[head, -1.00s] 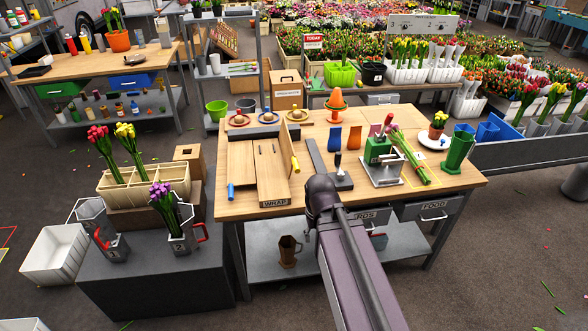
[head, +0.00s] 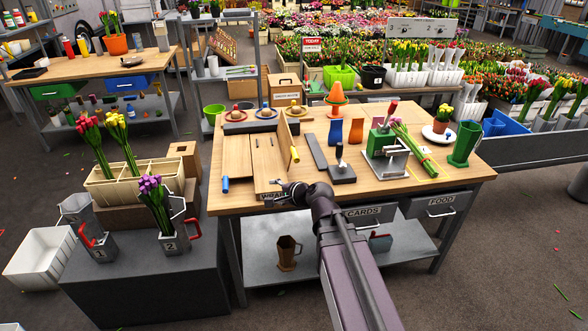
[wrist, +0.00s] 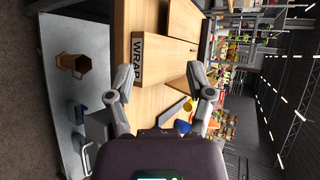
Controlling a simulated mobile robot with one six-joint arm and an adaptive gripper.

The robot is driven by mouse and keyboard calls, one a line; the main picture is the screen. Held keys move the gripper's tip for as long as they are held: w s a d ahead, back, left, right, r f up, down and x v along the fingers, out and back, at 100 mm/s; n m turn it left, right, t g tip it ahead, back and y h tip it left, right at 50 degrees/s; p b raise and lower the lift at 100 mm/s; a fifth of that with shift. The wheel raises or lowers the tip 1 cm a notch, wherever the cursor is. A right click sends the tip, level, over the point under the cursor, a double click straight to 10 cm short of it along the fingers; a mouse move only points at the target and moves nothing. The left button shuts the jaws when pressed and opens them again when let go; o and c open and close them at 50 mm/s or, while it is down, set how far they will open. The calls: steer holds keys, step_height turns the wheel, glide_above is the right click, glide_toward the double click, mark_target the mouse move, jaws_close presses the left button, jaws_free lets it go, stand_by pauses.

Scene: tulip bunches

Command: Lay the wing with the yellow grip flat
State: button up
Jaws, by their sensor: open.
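The wooden wrap board (head: 236,160) lies at the table's left, with a WRAP label on its front edge, also in the wrist view (wrist: 137,58). The wing with the yellow grip (head: 270,165) appears raised from the board rather than flat; its exact angle is hard to tell. Its yellow grip (head: 295,154) sticks out at the right side. A blue grip (head: 225,184) is at the left front corner. My gripper (head: 281,193) is at the board's front edge, near the label. In the wrist view my gripper (wrist: 164,80) is open and empty, fingers spread before the board.
Right of the board lie a grey slab (head: 317,153), a dark block with a knob (head: 341,173) and a green-and-grey stand (head: 382,150) beside tulips. A grey shelf lies below the tabletop.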

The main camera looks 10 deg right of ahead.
steer(key=w+d+f+m+t+h+b, duration=0.1)
steer(key=w+d+m+t+h+b, duration=0.2)
steer(key=m, duration=0.8)
steer(key=w+d+f+m+t+h+b, duration=0.2)
steer(key=w+d+m+t+h+b, duration=0.2)
steer(key=d+m+b, duration=0.3)
steer(key=m+t, duration=0.1)
steer(key=m, duration=0.4)
steer(key=shift+w, duration=0.35)
steer(key=shift+w+r, duration=0.1)
steer(key=shift+w, duration=0.05)
